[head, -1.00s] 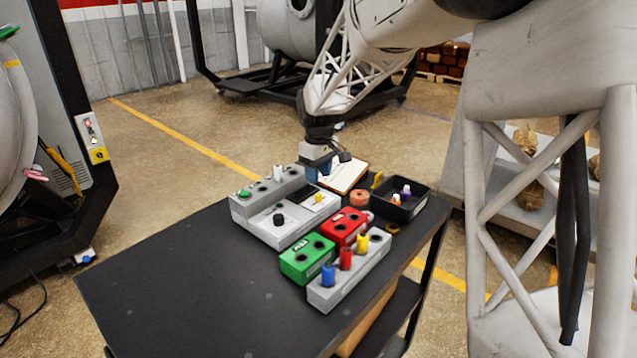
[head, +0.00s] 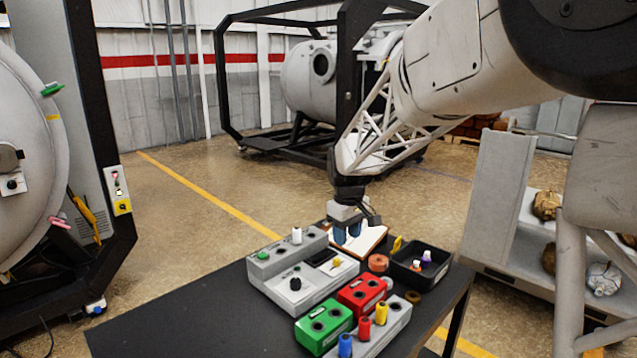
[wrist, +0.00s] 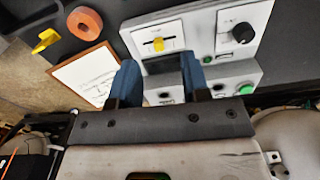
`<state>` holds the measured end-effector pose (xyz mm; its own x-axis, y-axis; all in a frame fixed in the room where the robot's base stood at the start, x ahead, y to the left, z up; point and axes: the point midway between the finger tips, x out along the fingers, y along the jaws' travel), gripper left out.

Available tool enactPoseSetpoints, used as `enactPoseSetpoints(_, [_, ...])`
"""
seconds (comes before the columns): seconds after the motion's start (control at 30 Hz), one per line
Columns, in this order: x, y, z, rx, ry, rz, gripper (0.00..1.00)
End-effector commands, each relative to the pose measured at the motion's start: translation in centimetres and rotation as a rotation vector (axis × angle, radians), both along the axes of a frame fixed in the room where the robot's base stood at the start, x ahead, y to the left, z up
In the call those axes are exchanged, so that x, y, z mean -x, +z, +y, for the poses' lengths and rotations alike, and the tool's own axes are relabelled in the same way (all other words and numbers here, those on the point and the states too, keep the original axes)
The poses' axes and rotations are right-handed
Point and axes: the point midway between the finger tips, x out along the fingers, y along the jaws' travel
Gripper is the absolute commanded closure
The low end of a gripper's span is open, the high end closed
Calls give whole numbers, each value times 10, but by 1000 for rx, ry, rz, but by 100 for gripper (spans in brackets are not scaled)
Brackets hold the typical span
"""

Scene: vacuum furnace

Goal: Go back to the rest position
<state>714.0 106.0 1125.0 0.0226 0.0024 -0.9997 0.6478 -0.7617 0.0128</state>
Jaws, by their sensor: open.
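My gripper (head: 350,228) hangs at the back of the black table (head: 200,312), above and behind the grey control box with the knob (head: 296,284). It points down, and its two blue fingers (wrist: 156,85) stand apart with nothing between them. In the wrist view, the control box's panel (wrist: 190,30) with a yellow slider and black knob lies beyond the fingertips. The framed white board (head: 362,240) is beside the gripper, partly behind it. Whether the fingers touch anything below is hard to tell, but they look clear of it.
A green block (head: 322,326), a red block (head: 362,293) and a grey rack with blue, red and yellow pegs (head: 384,335) sit at the table's right. A black bin (head: 420,272) and orange ring (head: 378,263) are behind them. The table's left part is clear. A furnace (head: 30,180) stands left.

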Motion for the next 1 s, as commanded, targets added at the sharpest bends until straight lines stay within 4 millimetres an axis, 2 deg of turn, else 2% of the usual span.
enactPoseSetpoints(0.2, [48,21,-20,-5,-85,-27,57])
enactPoseSetpoints(0.47, [107,39,-42,-13,-191,-56,57])
enactPoseSetpoints(0.7, [162,48,-60,-22,-289,-84,57])
enactPoseSetpoints(1.0, [231,50,-79,-35,-410,-119,57])
